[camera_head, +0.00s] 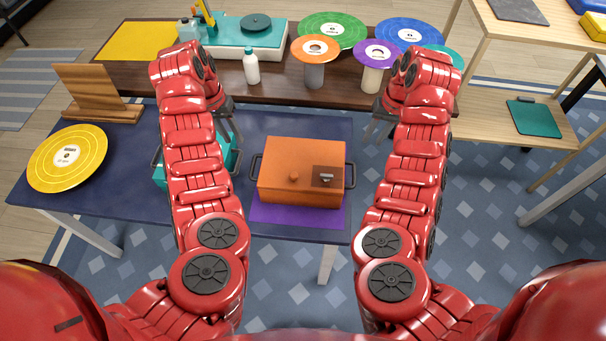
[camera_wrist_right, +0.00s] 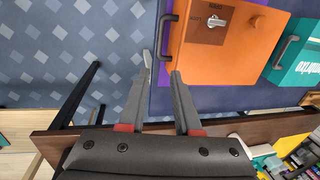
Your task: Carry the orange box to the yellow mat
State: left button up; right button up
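The orange box (camera_head: 290,165), with a dark handle on each side, sits on a purple mat (camera_head: 290,214) on the blue table. The yellow mat (camera_head: 137,42) lies flat at the far left of the brown bench beyond. My right gripper (camera_head: 374,135) is right of the box, apart from it. In the right wrist view its two fingers (camera_wrist_right: 161,62) are spread and empty, with the box's side handle (camera_wrist_right: 163,36) just ahead of the gap. My left gripper (camera_head: 232,132) is left of the box, partly hidden by its arm; its opening is unclear.
A teal box (camera_head: 160,172) stands behind my left arm. A yellow disc (camera_head: 67,158) and a wooden stand (camera_head: 92,92) are on the table's left. The bench holds a white bottle (camera_head: 251,67), a turntable (camera_head: 255,38), and several coloured discs, some on pedestals.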

aim_at(252, 169)
pick_arm(q)
jog(key=shift+f, duration=0.1)
pick_arm(e)
jog(key=shift+f, duration=0.15)
